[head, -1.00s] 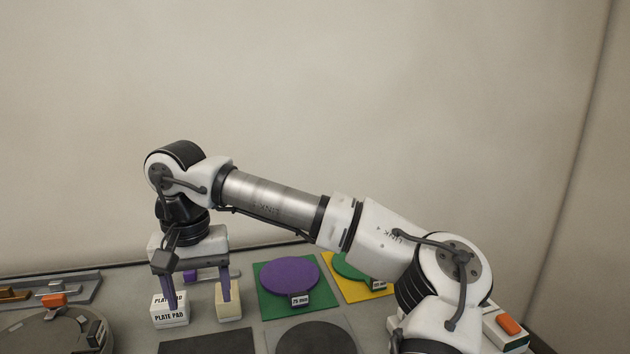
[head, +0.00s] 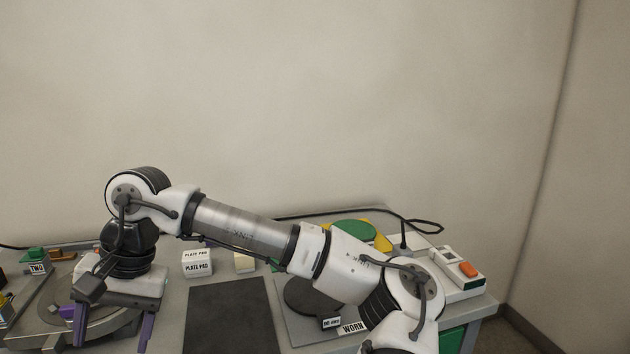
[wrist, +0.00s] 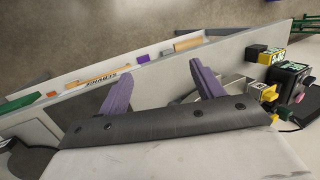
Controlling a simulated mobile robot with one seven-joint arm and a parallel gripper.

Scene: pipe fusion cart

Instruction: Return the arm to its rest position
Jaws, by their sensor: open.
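My arm reaches left across the cart top in the head view. My gripper (head: 110,322) hangs at the left, over the round grey fixture, with its purple fingers spread. In the wrist view my gripper (wrist: 160,78) shows both purple fingers apart with nothing between them. The white plate pad block (head: 197,263) stands to the right of my gripper, clear of it. A small cream block (head: 244,262) stands beside the plate pad, partly hidden by my forearm.
A black mat (head: 228,315) lies at centre. A dark disc (head: 300,295) lies near the WORN label (head: 352,328), partly behind my arm. A device with an orange button (head: 458,272) stands at right. The round grey fixture (head: 50,320) and a block marked TWO (head: 37,268) are at left.

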